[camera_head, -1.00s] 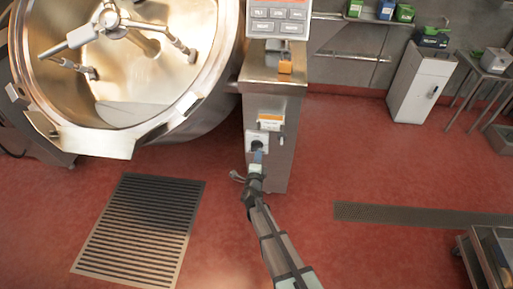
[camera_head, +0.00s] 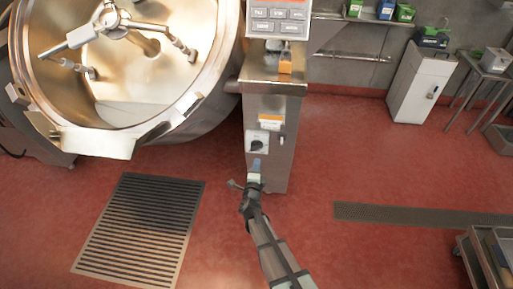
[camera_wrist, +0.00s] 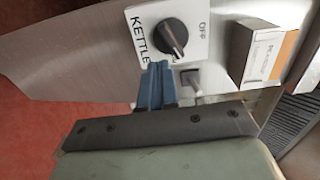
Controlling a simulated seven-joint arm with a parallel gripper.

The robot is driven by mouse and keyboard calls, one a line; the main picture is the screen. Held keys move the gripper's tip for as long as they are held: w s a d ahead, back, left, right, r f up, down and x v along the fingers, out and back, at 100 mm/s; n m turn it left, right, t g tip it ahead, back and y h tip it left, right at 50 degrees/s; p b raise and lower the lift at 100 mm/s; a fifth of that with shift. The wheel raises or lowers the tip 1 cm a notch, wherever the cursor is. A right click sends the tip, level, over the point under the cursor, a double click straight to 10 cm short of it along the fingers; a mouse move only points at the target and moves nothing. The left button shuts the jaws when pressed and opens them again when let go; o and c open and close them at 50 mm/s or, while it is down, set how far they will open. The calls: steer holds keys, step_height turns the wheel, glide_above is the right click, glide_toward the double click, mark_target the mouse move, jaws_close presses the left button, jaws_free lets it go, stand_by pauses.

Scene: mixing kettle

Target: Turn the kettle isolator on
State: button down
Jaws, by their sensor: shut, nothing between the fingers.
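The kettle isolator is a black rotary knob on a white plate (camera_head: 257,142), on the front of the steel control pillar. In the wrist view the black knob (camera_wrist: 171,37) is close, with the words KETTLE and OFF on its plate. Its pointer slants toward the lower right of that picture, not straight at the word OFF. My gripper (camera_head: 257,164) is just below the plate in the head view, apart from the knob. Its blue fingers (camera_wrist: 157,68) are together and empty, with their tips near the plate's edge in the wrist view.
A small grey fitting (camera_wrist: 191,82) and an orange-and-white labelled box (camera_wrist: 268,52) sit beside the isolator on the pillar (camera_head: 270,95). The large steel kettle (camera_head: 185,125) stands to the left. The red floor around the pillar is open.

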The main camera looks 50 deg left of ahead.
steer(key=v, duration=0.4)
steer(key=shift+s+d, duration=0.25)
stand_by(1.9)
